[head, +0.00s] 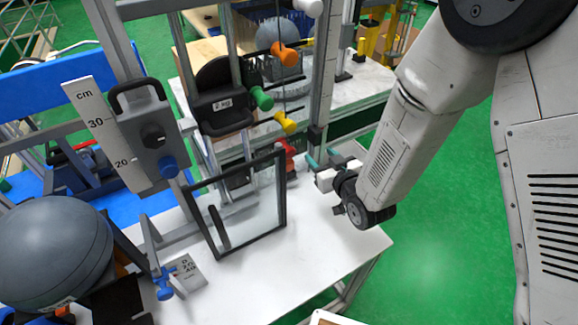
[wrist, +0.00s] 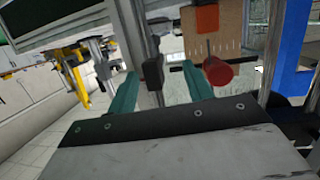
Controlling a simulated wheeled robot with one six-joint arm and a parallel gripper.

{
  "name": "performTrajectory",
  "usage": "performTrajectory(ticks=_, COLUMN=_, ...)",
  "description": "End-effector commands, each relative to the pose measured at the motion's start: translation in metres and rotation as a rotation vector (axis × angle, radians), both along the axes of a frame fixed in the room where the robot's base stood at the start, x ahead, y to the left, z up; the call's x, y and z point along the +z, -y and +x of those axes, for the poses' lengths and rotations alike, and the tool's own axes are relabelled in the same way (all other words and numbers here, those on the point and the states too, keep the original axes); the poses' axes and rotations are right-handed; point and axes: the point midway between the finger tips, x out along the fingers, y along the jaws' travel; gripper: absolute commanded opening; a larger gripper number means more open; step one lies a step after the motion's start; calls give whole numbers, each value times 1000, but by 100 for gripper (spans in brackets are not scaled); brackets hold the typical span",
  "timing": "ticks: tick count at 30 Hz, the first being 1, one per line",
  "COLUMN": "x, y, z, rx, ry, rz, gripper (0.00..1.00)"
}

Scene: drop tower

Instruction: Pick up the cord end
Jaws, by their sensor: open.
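My gripper (head: 321,159) is at the right of the tower above the white table, its teal fingers apart and pointing left toward the posts. In the wrist view the open fingers (wrist: 160,71) have a small black block (wrist: 153,72) on a grey post in line between them; I cannot tell how far off it is. A red knob (head: 287,150) is just left of the fingertips; it also shows in the wrist view (wrist: 218,72), right of the fingers. A thin dark cord (head: 278,22) hangs near the orange knob (head: 286,54). I cannot clearly make out its end.
A clear framed panel (head: 243,213) stands on the white table (head: 325,235) left of my gripper. Green (head: 262,98) and yellow (head: 285,122) knobs stick out above. A grey ball (head: 52,255) is at left. The table's right front is clear.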

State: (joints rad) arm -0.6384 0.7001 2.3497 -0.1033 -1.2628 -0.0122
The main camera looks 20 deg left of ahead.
Motion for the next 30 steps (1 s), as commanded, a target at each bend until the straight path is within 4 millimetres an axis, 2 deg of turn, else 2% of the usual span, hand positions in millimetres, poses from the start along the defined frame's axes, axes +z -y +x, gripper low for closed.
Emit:
performTrajectory(ticks=1, x=-18, y=-11, z=-14, rx=32, ry=21, rz=27, gripper=51)
performTrajectory(ticks=3, x=-30, y=-22, z=-30, rx=66, ry=61, rz=75, gripper=51)
performTrajectory(ticks=7, x=-43, y=-32, z=-51, rx=105, ry=109, rz=137, gripper=51)
performTrajectory(ticks=11, x=-48, y=-36, z=-59, rx=120, ry=131, rz=165, gripper=51)
performTrajectory(ticks=20, x=-47, y=-57, z=-40, rx=122, ry=137, rz=172, gripper=51)
performTrajectory(ticks=30, x=-47, y=-88, z=-7, rx=122, ry=136, rz=172, gripper=51)
